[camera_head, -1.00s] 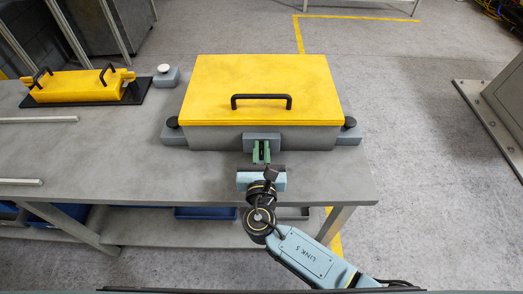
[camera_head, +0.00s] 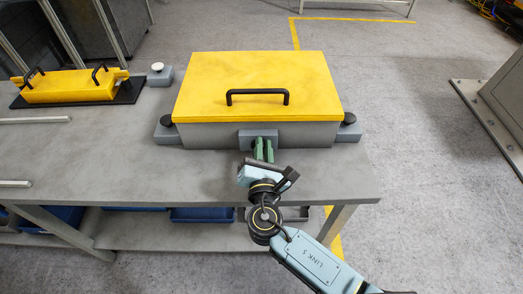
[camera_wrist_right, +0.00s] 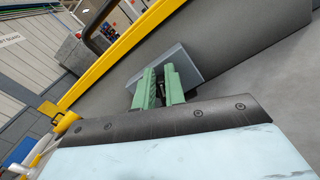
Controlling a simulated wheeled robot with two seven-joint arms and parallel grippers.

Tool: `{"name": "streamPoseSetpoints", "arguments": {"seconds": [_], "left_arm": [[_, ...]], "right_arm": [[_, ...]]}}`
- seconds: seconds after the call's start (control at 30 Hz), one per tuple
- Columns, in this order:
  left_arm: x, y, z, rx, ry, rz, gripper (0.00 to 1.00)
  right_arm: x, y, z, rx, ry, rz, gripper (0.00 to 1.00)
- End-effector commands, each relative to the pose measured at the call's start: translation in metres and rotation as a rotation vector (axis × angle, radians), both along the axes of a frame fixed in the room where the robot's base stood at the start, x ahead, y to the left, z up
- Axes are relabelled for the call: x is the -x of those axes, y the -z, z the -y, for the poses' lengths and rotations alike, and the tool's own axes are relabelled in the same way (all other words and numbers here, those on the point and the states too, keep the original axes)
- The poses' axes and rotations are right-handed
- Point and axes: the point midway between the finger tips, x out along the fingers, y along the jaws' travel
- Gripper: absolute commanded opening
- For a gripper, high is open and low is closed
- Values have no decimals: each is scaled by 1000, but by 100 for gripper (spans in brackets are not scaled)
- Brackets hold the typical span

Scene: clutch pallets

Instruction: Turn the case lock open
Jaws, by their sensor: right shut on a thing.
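The case is a grey box with a yellow lid (camera_head: 220,75) and a black handle (camera_head: 257,97), standing on the grey table. The lid is down. A grey lock block (camera_head: 259,136) sits at the middle of its front side, and it also shows in the right wrist view (camera_wrist_right: 188,62). My right gripper (camera_head: 264,149) has its green fingers at the front of this block, and in the right wrist view (camera_wrist_right: 160,86) they are shut on the lock's turning part, which is mostly hidden. The gripper is tilted relative to the block. My left gripper is not in view.
Grey corner blocks with black knobs (camera_head: 346,119) flank the case.

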Motion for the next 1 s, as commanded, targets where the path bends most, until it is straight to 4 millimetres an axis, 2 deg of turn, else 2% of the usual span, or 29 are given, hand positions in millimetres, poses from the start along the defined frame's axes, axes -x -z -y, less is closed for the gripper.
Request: {"name": "streamPoseSetpoints", "arguments": {"seconds": [0.03,0.3,0.87,0.9,1.0], "left_arm": [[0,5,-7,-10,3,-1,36],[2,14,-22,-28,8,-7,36],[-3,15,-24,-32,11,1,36],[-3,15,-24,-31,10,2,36],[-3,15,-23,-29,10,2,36]], "right_arm": [[4,13,-1,-25,-9,-22,0],[5,13,0,-144,-11,-23,0],[5,12,0,-182,-15,-23,0],[5,12,0,-182,-15,-23,14],[5,12,0,-182,-14,-22,27]]}}
